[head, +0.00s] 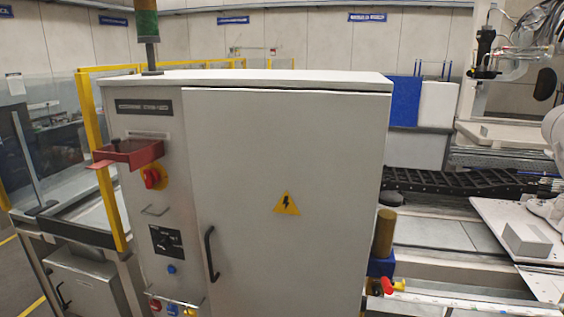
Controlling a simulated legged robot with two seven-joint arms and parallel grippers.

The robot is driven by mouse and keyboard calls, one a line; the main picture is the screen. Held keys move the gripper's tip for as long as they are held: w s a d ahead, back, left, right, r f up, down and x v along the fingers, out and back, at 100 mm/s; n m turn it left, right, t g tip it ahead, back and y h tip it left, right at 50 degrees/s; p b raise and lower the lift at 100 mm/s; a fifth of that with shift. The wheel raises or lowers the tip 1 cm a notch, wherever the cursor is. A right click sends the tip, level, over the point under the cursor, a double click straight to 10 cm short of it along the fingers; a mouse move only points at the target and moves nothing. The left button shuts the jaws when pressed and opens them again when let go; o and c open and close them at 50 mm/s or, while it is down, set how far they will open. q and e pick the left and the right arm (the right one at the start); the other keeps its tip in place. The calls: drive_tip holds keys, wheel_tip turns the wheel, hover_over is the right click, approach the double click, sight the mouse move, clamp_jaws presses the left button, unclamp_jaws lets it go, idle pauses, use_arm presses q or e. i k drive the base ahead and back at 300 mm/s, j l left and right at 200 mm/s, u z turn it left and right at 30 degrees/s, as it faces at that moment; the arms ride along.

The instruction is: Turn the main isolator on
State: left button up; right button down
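A grey control cabinet (290,220) stands in front of me in the head view. On its narrow left panel is a red rotary knob on a yellow plate (152,178), which looks like the main isolator. The knob appears tilted, but its exact position is too small to read. A red tray-like bracket (127,153) juts out just above it. Lower down is a black rotary switch on a dark plate (166,241), with a blue button (171,269) below. Neither of my grippers shows in this view.
The cabinet door is closed, with a black handle (211,254) and a yellow warning triangle (287,203). Small metal handles (156,210) stick out of the left panel. A yellow post (103,160) stands at left. Machinery and a black cable chain (455,184) lie at right.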

sight(152, 177)
drive_tip(key=j+z, duration=0.25)
drive_tip(key=j, duration=1.35)
